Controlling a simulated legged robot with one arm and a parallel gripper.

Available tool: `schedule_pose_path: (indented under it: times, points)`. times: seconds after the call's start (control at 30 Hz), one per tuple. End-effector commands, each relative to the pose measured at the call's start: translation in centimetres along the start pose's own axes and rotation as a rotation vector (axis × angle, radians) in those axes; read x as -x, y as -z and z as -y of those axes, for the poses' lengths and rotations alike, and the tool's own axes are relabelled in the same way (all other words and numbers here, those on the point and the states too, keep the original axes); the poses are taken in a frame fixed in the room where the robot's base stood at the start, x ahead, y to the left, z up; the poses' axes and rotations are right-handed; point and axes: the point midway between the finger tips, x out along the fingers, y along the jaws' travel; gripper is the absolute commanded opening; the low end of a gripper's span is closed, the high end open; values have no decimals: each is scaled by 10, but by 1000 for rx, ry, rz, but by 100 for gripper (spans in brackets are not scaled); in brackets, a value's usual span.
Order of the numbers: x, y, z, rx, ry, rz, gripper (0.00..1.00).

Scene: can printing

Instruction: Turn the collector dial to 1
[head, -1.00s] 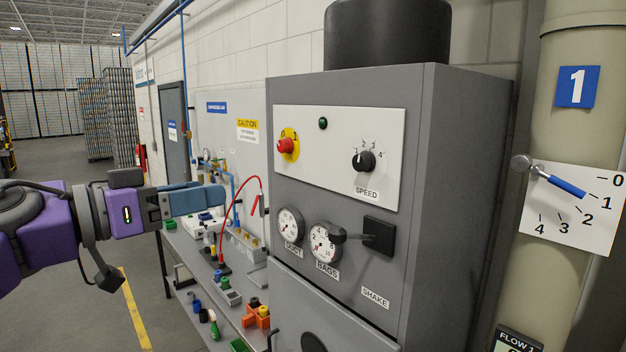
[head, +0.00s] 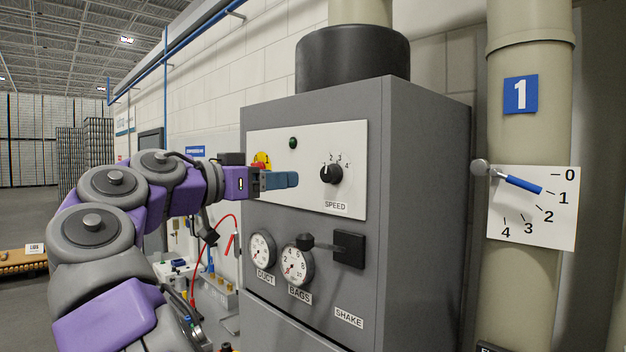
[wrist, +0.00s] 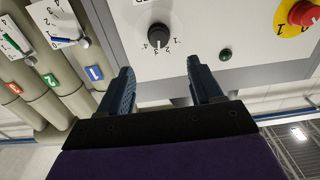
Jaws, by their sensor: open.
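The black SPEED dial (head: 331,174) is on the white panel (head: 270,200) of the grey collector cabinet, with numbers 1 to 4 along its top. Its pointer is too small to read surely. My gripper (head: 297,180) appears left of the dial in the head view, its blue fingers level with it. In the wrist view, which is upside down, the dial (wrist: 160,35) lies ahead, between the lines of my two open fingers (wrist: 158,70). The fingers are empty and apart from the dial.
A red stop button (wrist: 304,13) and a green lamp (head: 293,143) share the panel. Below are the DUCT gauge (head: 262,250), BAGS gauge (head: 297,264) and a black SHAKE lever (head: 347,248). A pipe with a blue-handled valve lever (head: 523,185) stands at right.

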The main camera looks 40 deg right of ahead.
Motion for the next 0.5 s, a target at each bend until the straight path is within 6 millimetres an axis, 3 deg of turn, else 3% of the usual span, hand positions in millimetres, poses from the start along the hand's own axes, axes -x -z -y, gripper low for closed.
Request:
schedule_pose_path:
  times: [0.2,0.5]
  points:
    - [-48,0,-1,-1,-2,4,65]
    - [-91,0,1,0,0,0,65]
